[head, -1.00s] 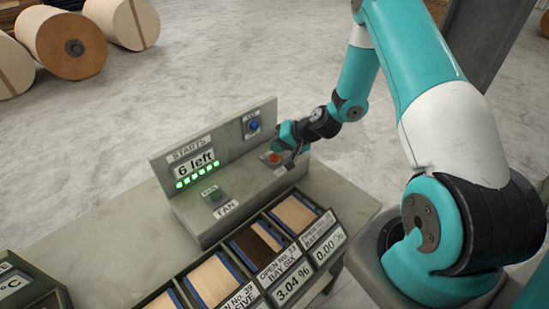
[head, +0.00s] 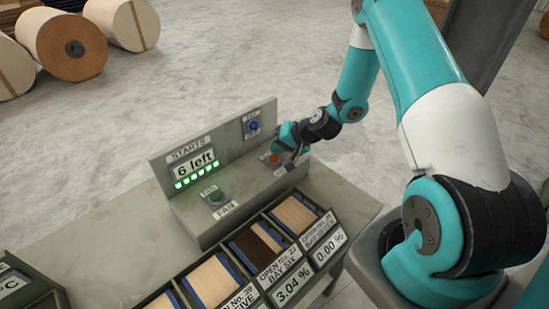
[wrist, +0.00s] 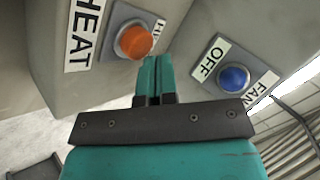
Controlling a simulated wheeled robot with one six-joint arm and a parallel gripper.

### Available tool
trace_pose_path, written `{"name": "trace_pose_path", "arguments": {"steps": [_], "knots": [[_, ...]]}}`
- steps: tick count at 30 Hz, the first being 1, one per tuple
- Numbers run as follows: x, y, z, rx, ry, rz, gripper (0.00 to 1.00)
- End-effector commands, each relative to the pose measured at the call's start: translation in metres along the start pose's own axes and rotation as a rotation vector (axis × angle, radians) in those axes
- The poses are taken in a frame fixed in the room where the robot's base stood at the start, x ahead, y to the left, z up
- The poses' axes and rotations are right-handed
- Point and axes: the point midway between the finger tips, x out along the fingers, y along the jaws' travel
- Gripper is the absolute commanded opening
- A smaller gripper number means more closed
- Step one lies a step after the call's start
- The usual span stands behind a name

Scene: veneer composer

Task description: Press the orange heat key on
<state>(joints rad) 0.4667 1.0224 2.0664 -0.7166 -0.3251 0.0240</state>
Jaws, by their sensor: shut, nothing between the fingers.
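The orange heat key (head: 271,158) is a round button on the sloped front of the grey control box, at its right end. It also shows in the wrist view (wrist: 135,42), beside a HEAT label (wrist: 84,30). My gripper (wrist: 153,62) is shut and empty, its teal fingertips just beside the orange key in the picture. I cannot tell whether they touch it. In the head view my gripper (head: 288,160) covers part of the area right of the key.
A blue off key (head: 253,125) sits on the box's upright back panel, and it shows in the wrist view (wrist: 233,78). A green fan key (head: 215,197) is further left. Open veneer bays (head: 210,283) stand in front.

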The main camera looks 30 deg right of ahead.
Motion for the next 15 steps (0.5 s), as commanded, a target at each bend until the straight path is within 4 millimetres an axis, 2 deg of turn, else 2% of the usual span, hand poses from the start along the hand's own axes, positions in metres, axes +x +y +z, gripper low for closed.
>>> {"name": "trace_pose_path", "arguments": {"steps": [15], "knots": [[0.0039, 0.0037, 0.0016, 0.0, 0.0, 0.0, 0.0]]}}
